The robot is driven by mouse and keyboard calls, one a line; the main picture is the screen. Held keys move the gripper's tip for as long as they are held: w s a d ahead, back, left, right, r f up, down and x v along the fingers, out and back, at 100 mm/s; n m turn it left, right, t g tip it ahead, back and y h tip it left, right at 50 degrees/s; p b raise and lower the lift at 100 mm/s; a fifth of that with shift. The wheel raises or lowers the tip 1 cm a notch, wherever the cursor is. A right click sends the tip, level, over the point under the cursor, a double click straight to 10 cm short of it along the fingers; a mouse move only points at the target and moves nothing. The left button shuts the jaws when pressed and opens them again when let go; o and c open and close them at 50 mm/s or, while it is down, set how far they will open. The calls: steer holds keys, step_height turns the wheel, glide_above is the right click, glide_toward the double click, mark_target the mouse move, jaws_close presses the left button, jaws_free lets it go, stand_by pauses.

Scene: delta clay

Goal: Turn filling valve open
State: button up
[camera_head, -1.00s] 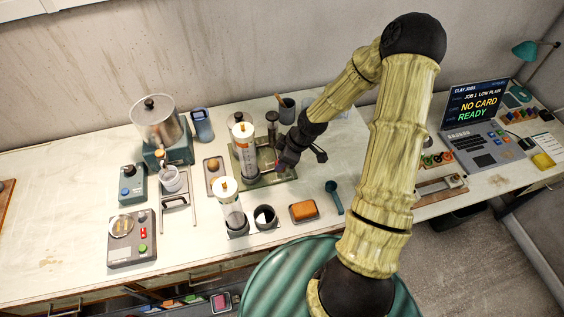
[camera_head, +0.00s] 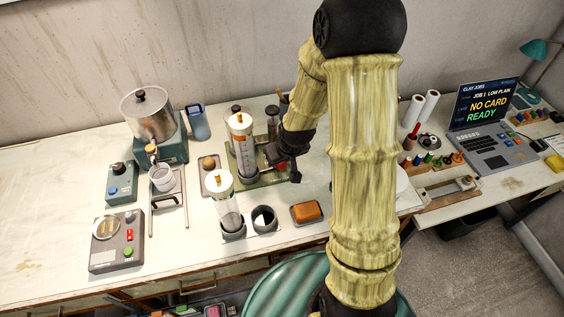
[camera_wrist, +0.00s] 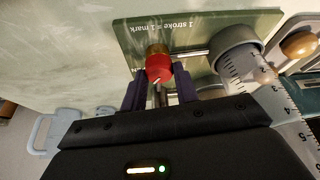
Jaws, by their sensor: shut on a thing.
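A red knob (camera_wrist: 158,68) on a brass collar sits on the green plate (camera_wrist: 200,27) marked "1 stroke = 1 mark" in the wrist view. My gripper (camera_wrist: 160,88) has a purple finger on each side of the knob and is shut on it. In the head view my gripper (camera_head: 278,158) is at the right side of the clear graduated cylinder (camera_head: 245,155) on the green plate. A bit of red (camera_head: 282,166) shows beside the fingers there. My gripper and forearm hide part of the plate. I cannot tell how far the knob is turned.
A second clear cylinder (camera_head: 226,205), a dark cup (camera_head: 264,219) and an orange block (camera_head: 306,211) stand in front of the plate. A metal pot (camera_head: 147,108) on a teal base and a scale (camera_head: 117,241) are at left. The bench's far left is clear.

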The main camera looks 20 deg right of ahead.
steer(key=shift+a+m+h+b, duration=0.1)
steer(key=shift+m+h+b, duration=0.3)
steer(key=shift+m, duration=0.6)
steer(key=o, duration=1)
steer(key=shift+c, duration=0.2)
steer(key=p+v, duration=0.1)
steer(key=v, duration=1.6)
steer(key=shift+r, duration=0.25)
steer(key=shift+s+f, duration=0.1)
steer(key=shift+s, duration=0.05)
